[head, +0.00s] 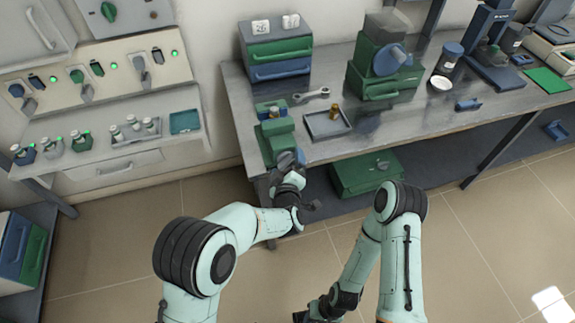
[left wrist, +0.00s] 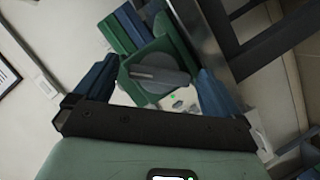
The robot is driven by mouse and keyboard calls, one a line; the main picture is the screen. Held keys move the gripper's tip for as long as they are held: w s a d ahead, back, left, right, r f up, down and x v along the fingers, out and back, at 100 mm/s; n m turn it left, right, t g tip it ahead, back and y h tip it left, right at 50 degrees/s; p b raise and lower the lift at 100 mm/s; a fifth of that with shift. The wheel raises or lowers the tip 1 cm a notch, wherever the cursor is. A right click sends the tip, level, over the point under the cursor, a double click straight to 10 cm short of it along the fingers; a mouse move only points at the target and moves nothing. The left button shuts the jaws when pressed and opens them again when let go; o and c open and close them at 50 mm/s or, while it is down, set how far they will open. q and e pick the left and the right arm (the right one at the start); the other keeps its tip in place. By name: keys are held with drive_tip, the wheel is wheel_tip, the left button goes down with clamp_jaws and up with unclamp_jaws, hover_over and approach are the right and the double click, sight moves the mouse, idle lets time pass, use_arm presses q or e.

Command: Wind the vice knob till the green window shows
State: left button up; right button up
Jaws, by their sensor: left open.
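The green vice (head: 277,138) stands at the left end of the bench, near its front edge. Its grey knob (head: 287,160) faces the front, partly hidden by my left gripper (head: 290,172). In the left wrist view the knob (left wrist: 158,77) has a grey bar across a green square body. The two blue fingers of my left gripper (left wrist: 157,68) stand apart on either side of the knob, with gaps visible. I cannot make out a green window in either view. My right gripper (head: 318,312) is low at the bottom edge, dark and partly cut off, away from the vice.
A grey tray (head: 318,134) with a small brass piece and a wrench (head: 311,95) lie right of the vice. A drawer box (head: 277,57) stands behind. A green box (head: 366,174) is under the bench (head: 235,92). The floor in front is clear.

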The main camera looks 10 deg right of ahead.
use_arm(q)
drive_tip(key=c, duration=1.1)
drive_tip(key=shift+o, duration=0.2)
drive_tip(key=shift+m+y+p, duration=0.5)
drive_tip(key=shift+m+p, duration=0.2)
drive_tip(key=shift+m, duration=0.1)
drive_tip(key=o, duration=1.1)
drive_tip(key=shift+c, duration=0.2)
drive_tip(key=b+v, duration=0.1)
drive_tip(key=v, duration=1.2)
drive_tip(key=shift+r, duration=0.3)
drive_tip(key=shift+s, duration=0.15)
